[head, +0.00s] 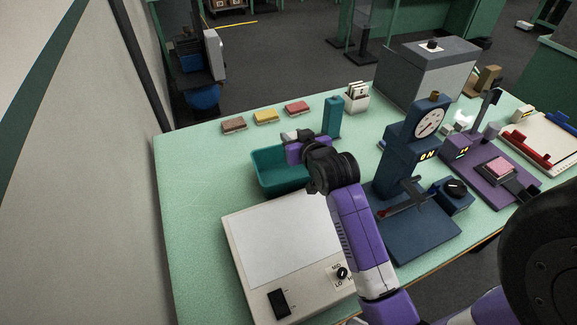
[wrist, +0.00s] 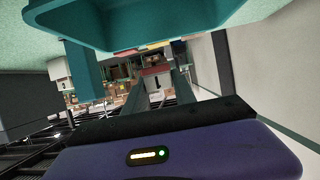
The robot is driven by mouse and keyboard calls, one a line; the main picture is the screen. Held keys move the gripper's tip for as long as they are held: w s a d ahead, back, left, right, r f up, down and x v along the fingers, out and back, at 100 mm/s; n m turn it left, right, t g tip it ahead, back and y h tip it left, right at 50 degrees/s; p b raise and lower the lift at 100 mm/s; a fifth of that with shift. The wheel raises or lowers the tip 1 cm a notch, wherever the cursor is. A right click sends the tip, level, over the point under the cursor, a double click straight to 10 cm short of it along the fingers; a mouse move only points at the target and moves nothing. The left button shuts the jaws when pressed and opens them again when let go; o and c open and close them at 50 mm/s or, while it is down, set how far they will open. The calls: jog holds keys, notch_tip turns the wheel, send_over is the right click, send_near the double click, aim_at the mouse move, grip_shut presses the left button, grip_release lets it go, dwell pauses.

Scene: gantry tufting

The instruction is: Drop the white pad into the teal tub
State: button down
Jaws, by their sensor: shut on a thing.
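The teal tub (head: 262,180) stands on the green table behind the white flat box; its inside looks empty where it shows, and its right part is hidden by my arm. In the wrist view the tub (wrist: 145,38) fills the top edge. My gripper (head: 294,138) is above the tub's back right area. In the wrist view my gripper (wrist: 158,88) is shut on a small pale thing, seemingly the white pad (wrist: 156,84). In the head view the pad is mostly hidden by the gripper. It is held clear of the tub.
Brown (head: 233,125), yellow (head: 266,116) and red (head: 297,108) blocks lie behind the tub. A teal post (head: 332,117) stands close right of my gripper. A blue dial press (head: 408,150) stands further right. The white box (head: 275,240) is in front. The table's left side is clear.

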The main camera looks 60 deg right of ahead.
jog(key=shift+f+b, duration=2.55)
jog(key=shift+f, duration=0.25)
jog(key=c, duration=0.9)
grip_release()
jog(key=shift+c, duration=0.2)
jog(key=v, duration=0.8)
jog(key=shift+b, duration=0.35)
jog(key=shift+w+r, duration=0.1)
